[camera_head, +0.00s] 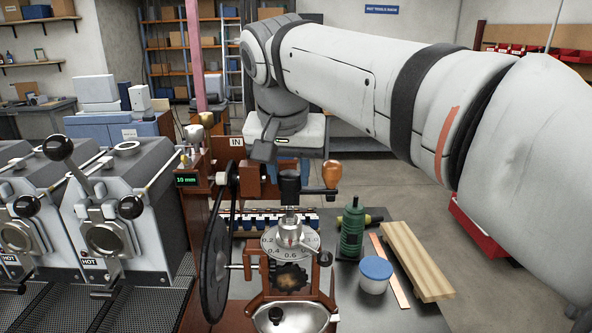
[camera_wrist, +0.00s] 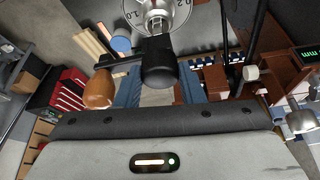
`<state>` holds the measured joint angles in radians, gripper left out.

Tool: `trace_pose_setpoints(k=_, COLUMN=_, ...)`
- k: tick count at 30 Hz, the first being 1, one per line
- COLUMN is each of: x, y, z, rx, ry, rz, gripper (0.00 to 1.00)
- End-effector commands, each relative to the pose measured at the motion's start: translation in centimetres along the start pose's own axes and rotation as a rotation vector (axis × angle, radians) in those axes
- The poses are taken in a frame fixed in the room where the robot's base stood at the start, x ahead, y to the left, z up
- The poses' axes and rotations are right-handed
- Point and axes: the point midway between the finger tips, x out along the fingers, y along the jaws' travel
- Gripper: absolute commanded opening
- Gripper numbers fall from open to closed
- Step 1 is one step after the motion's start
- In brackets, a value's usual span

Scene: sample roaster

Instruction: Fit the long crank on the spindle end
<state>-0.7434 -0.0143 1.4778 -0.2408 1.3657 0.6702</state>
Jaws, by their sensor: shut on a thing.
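The crank (camera_head: 290,188) has a black hub, a dark arm reaching right and an orange-brown wooden knob (camera_head: 331,174). My gripper (camera_head: 289,167) is shut on the crank at its hub; its fingertips are partly hidden. In the wrist view the hub (camera_wrist: 158,64) lies between the two bluish fingers, with the knob (camera_wrist: 98,90) to the left. The hub is upright above the grey numbered dial (camera_head: 273,246) of the brown mill. A metal post (camera_head: 290,231), seemingly the spindle end, rises from the dial's centre below the hub. I cannot tell whether they touch.
A black flywheel (camera_head: 215,268) stands left of the mill. Roaster units (camera_head: 120,225) marked HOT fill the left.

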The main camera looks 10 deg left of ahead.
Motion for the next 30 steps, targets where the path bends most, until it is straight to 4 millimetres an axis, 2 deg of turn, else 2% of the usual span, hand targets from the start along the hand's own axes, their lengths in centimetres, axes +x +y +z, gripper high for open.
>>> trace_pose_setpoints(k=30, x=2.2, y=0.0, z=0.9, rx=0.0, ry=0.002, rz=-0.001, gripper=0.01)
